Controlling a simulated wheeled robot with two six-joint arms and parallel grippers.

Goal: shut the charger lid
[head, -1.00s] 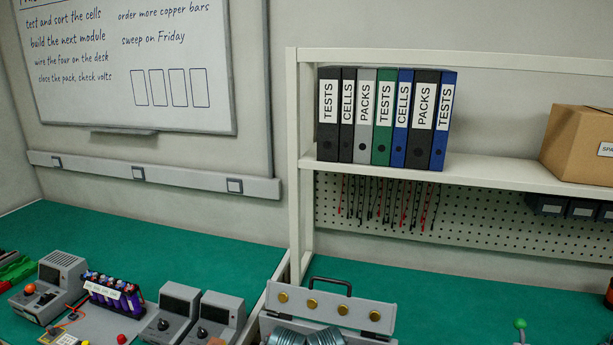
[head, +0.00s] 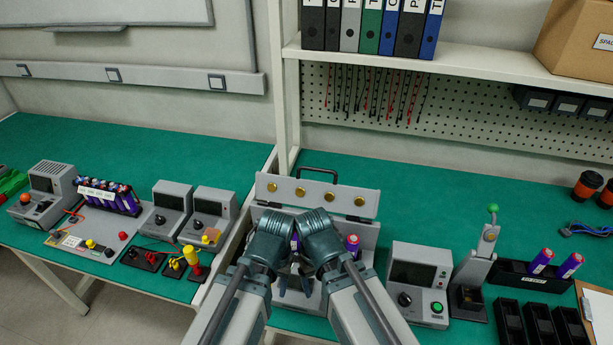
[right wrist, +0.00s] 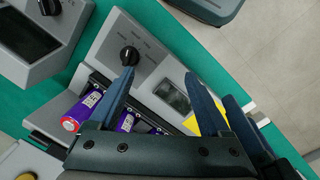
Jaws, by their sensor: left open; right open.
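The grey charger (head: 366,233) stands on the green bench at the centre of the head view. Its lid (head: 330,203) stands open at the back, with round gold contacts and a black handle (head: 319,172). Purple cells (head: 352,246) sit in the charger. Both arms reach in front of it and hide much of its body. My left gripper (head: 283,283) is open, low over the charger's front, partly hidden. In the right wrist view my right gripper (right wrist: 165,90) is open above the charger's front panel, with its knob (right wrist: 130,55) and display (right wrist: 172,97). Neither gripper holds anything.
A grey tester (head: 418,280) and a green-knobbed press (head: 476,268) stand right of the charger. Black trays (head: 540,325) lie farther right. Two grey meters (head: 208,212) stand left. A shelf with binders (head: 366,25) is above. Bench behind the lid is clear.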

